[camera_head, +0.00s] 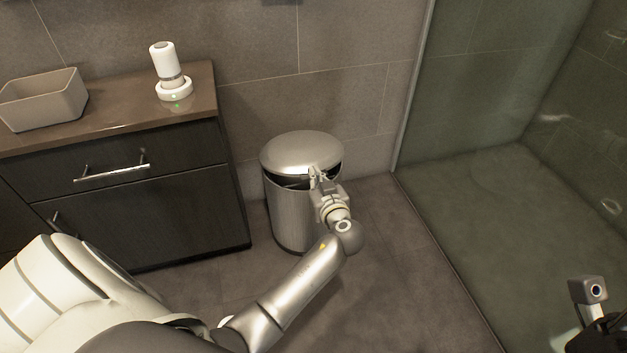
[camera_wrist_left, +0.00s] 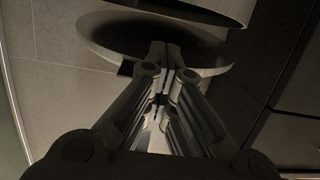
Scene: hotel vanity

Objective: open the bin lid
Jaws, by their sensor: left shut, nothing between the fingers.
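The bin (camera_head: 284,220) is a ribbed metal cylinder standing on the floor between the cabinet and the shower glass. Its domed silver lid (camera_head: 298,150) is tilted up a little, with a dark gap below the front rim. My left gripper (camera_head: 315,174) is at the front of that gap, shut, with nothing held. The left wrist view appears upside down: the shut fingers (camera_wrist_left: 166,56) reach to the lid (camera_wrist_left: 215,71), whose dark underside shows. Whether the tips touch the lid is unclear. My right gripper's fingers are not visible.
A dark cabinet (camera_head: 190,212) with bar handles stands left of the bin. On its top (camera_head: 120,106) are a beige open box (camera_head: 45,108) and a white dispenser-like object (camera_head: 166,64). The shower glass (camera_head: 470,90) is to the right. Floor between bin and glass is clear.

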